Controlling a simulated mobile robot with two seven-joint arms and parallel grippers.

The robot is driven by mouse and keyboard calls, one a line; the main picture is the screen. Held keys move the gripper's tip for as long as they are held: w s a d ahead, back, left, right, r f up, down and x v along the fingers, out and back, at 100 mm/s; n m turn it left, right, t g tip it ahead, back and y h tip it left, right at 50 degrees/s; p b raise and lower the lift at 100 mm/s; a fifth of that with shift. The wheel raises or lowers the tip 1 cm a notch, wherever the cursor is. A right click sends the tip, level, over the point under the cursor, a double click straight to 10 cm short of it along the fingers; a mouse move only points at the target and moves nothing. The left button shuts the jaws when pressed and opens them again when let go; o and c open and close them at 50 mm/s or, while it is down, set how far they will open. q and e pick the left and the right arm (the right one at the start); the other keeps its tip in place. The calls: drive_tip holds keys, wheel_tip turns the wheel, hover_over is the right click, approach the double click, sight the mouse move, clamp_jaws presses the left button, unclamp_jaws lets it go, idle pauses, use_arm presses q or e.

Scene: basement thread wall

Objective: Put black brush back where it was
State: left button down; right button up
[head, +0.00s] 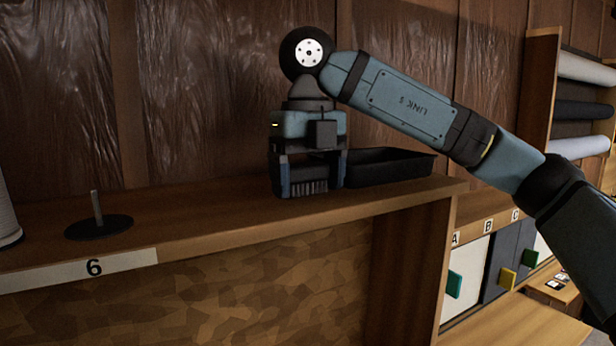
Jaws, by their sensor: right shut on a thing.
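My right gripper (309,184) points down at the top of the wooden shelf, near its right end. It is shut on the black brush (309,172), which sits between the two fingers with its bristles facing down. The bristles are at or just above the shelf top; I cannot tell whether they touch. The fingers hide the brush's ends. My left gripper is not in view.
A black tray (412,168) stands right of the gripper, partly behind it. A black disc with an upright pin (98,220) and a white spool (6,215) are at left. The shelf top (200,205) between disc and gripper is clear. Lettered doors (470,275) are lower right.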

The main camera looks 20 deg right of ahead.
sight(308, 166)
drive_tip(key=shift+f, duration=0.2)
drive_tip(key=o, duration=0.8)
wheel_tip(308, 166, up, 12)
drive_tip(key=shift+r, duration=0.2)
